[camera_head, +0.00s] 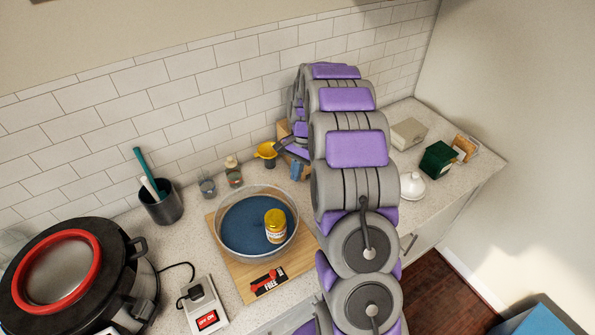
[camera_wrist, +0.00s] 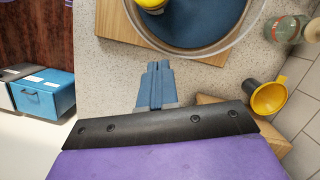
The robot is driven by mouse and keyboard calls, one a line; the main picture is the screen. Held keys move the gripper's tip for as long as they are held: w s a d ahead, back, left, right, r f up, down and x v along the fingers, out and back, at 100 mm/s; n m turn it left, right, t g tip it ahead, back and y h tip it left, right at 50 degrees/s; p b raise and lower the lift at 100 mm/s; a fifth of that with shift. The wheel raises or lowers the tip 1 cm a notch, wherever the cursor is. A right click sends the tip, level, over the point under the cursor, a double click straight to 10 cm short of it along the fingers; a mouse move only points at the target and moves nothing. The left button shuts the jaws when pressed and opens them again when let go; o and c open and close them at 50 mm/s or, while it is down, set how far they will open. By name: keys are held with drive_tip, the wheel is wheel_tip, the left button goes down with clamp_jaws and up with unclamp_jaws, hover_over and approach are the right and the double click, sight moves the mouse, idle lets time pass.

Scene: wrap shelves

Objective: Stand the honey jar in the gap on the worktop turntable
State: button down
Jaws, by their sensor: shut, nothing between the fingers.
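The yellow-lidded jar (camera_head: 275,226), which looks like the honey jar, stands upright on the blue floor of the round clear-rimmed turntable (camera_head: 226,248), toward its right side. No other item shows on the turntable. In the wrist view the jar (camera_wrist: 151,4) is cut off at the top edge, inside the turntable's rim (camera_wrist: 222,46). My gripper (camera_wrist: 157,66) has its blue fingers together and empty, outside the rim and apart from the jar. In the head view my gripper (camera_head: 297,170) is partly hidden by my arm, to the turntable's right.
A wooden board (camera_head: 236,274) lies under the turntable. A yellow cup-shaped thing (camera_head: 266,151) and small jars (camera_head: 233,172) stand behind it. A dark utensil pot (camera_head: 162,204) and a large cooker (camera_head: 75,275) stand left. A green box (camera_head: 437,159) is at the far right.

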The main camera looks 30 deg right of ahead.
drive_tip(key=s+a+f, duration=0.2)
drive_tip(key=a+f, duration=0.3)
drive_tip(key=f, duration=0.2)
drive_tip(key=shift+s+a, duration=0.25)
drive_tip(key=shift+a, duration=0.1)
